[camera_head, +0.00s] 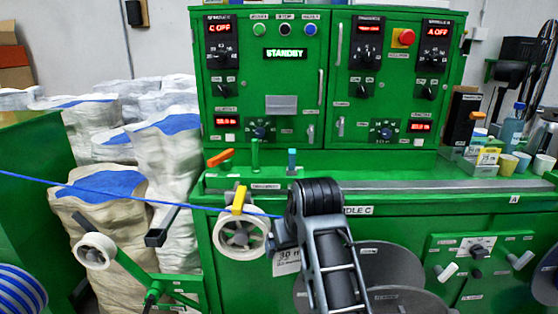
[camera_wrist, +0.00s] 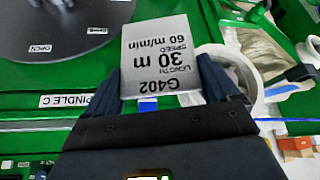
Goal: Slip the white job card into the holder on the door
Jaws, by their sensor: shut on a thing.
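The white job card (camera_wrist: 160,52) is between the two dark fingers of my gripper (camera_wrist: 160,82) in the wrist view, its print upside down: G402, length 30 m, speed 60 m/min. In the head view a lower part of the card (camera_head: 286,263) shows beside my arm, in front of the lower green machine front. My gripper is mostly hidden behind my arm there. The holder (camera_head: 281,105) is a small grey pocket on the left green cabinet door, under the STANDBY display. The card is below the holder and apart from it.
A blue cable (camera_head: 130,197) runs from the left to a white pulley (camera_head: 241,223) close left of my arm. A narrow ledge (camera_head: 400,187) crosses below the cabinet. Cups and bottles (camera_head: 507,163) are at right.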

